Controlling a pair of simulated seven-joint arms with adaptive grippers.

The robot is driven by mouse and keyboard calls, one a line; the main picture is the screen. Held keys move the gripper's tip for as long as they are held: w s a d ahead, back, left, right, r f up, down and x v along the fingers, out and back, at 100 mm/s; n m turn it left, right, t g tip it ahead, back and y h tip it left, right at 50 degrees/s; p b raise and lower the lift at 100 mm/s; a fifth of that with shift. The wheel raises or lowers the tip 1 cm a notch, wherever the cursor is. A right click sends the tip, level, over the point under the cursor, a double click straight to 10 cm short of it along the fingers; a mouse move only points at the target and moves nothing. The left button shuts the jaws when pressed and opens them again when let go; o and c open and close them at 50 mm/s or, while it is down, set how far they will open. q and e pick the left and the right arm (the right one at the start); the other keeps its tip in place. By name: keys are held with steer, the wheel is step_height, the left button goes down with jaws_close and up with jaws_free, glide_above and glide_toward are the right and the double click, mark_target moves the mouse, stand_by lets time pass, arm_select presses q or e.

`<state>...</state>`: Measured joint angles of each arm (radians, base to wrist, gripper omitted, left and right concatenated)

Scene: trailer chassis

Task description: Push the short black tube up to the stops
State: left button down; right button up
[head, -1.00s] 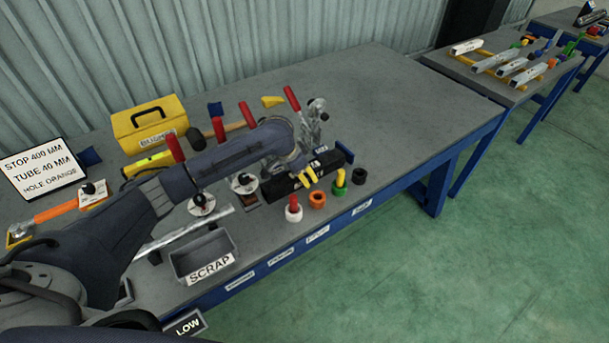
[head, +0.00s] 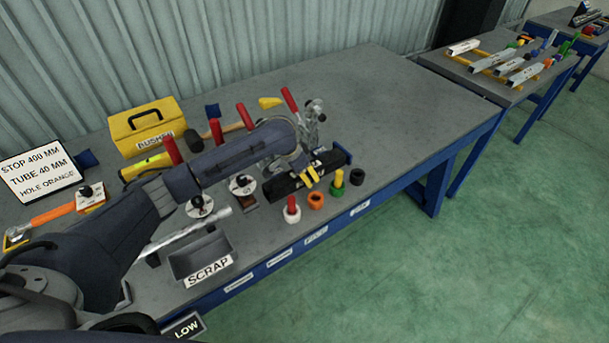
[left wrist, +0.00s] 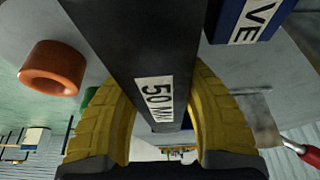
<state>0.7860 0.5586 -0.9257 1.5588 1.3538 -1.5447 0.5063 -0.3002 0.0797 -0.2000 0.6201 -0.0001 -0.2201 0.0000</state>
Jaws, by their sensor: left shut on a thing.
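The black tube (head: 283,189) lies along the front part of the bench, between the clamps and the row of coloured rings. In the left wrist view the black tube (left wrist: 140,40) carries a white label reading 50 MM. My left gripper (head: 312,174) reaches down onto it from above. Its yellow fingers (left wrist: 160,115) are shut on the tube, one on each side. A blue block with a white label (left wrist: 245,20) sits beside the tube in the wrist view. I cannot make out which parts are the stops; my arm hides some of the fixture. My right gripper is out of view.
White, orange (head: 316,201), green and black (head: 357,177) rings stand along the front edge. Red-handled clamps (head: 290,100) stand behind the tube. The grey SCRAP bin (head: 187,264) is front left, the yellow box (head: 150,128) back left. The bench's right side is clear.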

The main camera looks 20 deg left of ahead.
arm_select(q)
steer(key=shift+w+d, duration=0.2)
steer(key=shift+w, duration=0.15)
stand_by(0.5)
steer(key=c, duration=0.7)
jaws_free()
